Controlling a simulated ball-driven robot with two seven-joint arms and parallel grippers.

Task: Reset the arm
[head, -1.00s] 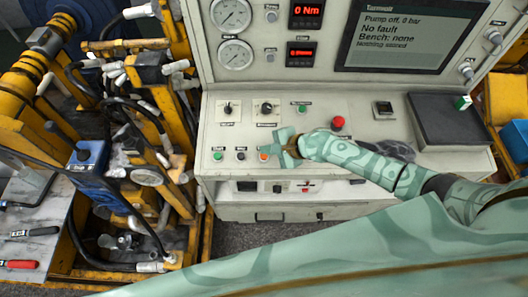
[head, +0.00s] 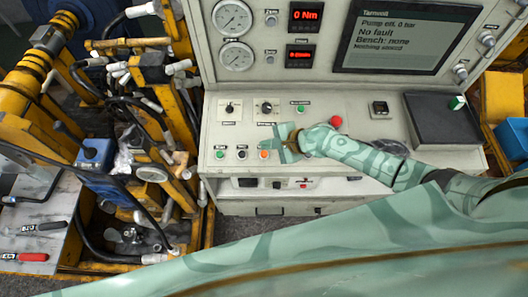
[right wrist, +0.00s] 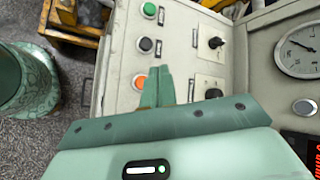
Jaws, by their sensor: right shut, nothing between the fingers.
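My right gripper (head: 284,152) is over the lower left part of the control desk, close to the orange button (head: 263,154). In the right wrist view the right gripper (right wrist: 158,70) has its fingers together with nothing between them. The orange button (right wrist: 139,84) shows just left of the fingertips there, partly covered by a finger. A black button (right wrist: 146,45) and a green button (right wrist: 149,10) lie beyond it. Whether the fingers touch the desk I cannot tell. My left gripper is not in view.
The control desk (head: 350,170) carries knobs, a red button (head: 335,122) and a black pad (head: 441,119). Behind it stands a panel with gauges (head: 232,18) and a screen (head: 403,35) reading "No fault". A yellow rig (head: 25,70) with hoses stands at the left.

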